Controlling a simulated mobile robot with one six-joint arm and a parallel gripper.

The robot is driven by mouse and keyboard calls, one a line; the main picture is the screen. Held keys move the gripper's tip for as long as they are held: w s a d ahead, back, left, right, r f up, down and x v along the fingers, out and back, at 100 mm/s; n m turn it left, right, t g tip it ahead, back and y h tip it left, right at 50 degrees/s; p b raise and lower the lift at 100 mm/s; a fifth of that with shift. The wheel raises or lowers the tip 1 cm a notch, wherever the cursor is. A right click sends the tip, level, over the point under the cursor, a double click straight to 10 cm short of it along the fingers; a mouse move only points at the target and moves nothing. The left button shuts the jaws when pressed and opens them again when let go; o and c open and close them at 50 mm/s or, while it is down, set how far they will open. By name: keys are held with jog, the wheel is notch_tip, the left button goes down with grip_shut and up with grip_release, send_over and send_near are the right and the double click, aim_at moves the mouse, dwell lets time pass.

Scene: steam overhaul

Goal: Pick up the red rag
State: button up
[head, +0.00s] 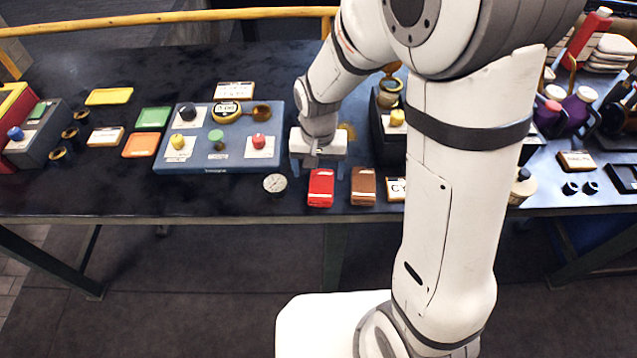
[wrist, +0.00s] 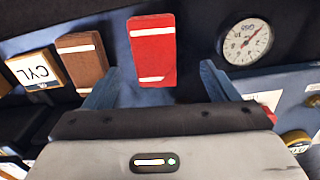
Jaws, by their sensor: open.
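The red rag (head: 321,187) is a folded red block with white stripes, lying near the front edge of the dark table. It also shows in the wrist view (wrist: 152,52), at the top middle. My gripper (head: 317,168) is open and empty above the table, just behind the rag as the head view shows it. In the wrist view its two blue fingers (wrist: 160,82) stand apart, with the lower part of the rag showing between their tips. I cannot tell the exact height of the fingers over the rag.
A brown folded rag (head: 363,186) lies close to the right of the red one, with a CYL card (head: 396,189) beyond it. A round gauge (head: 275,183) lies to the left. A blue control panel (head: 217,158) stands behind the gauge. The table's front edge (head: 180,218) is close.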

aim_at(321, 184)
jog(key=shift+s+d+f+p, duration=0.1)
jog(key=shift+d+f+p, duration=0.1)
jog(key=shift+f, duration=0.95)
jog(key=shift+d+f+p, duration=0.1)
jog(key=shift+d+f, duration=0.05)
jog(key=shift+f, duration=1)
jog(key=shift+c, duration=0.4)
jog(key=c, duration=1)
notch_tip(321, 184, up, 10)
jog(key=shift+b, duration=0.3)
